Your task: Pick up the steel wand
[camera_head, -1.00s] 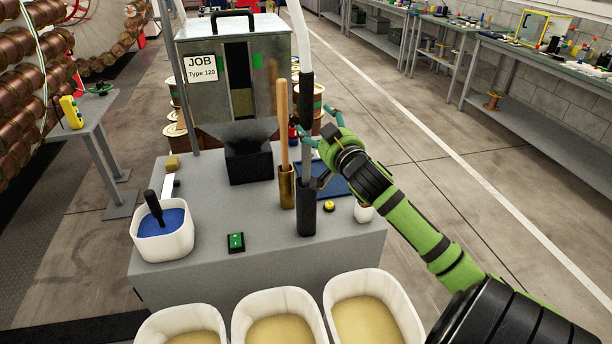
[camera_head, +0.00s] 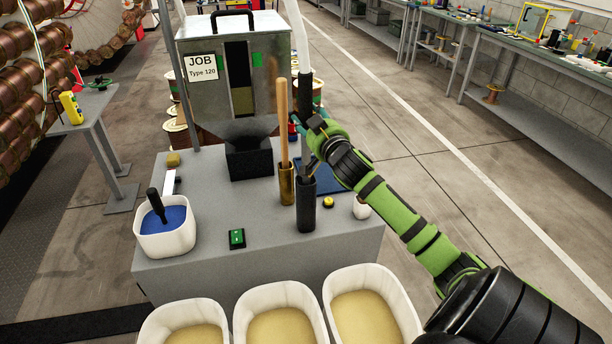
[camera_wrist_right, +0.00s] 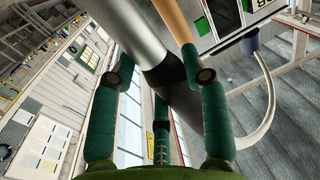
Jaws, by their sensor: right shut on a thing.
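The steel wand (camera_head: 304,148) stands upright in a black holder (camera_head: 306,212) on the grey cabinet top. It has a black upper part with a white hose above it. My right gripper (camera_head: 311,143) comes in from the right and is shut on the wand above the holder; its fingers are partly hidden. In the right wrist view the wand's silver tube (camera_wrist_right: 136,28) and black part pass between the green fingers (camera_wrist_right: 160,100). A wooden-handled tool (camera_head: 283,125) stands in a brass holder close to its left. My left gripper is not in view.
A metal hopper (camera_head: 204,100) labelled JOB Type 120 stands behind. A white tub (camera_head: 166,243) with blue contents is at left, a green switch (camera_head: 237,239) in front.

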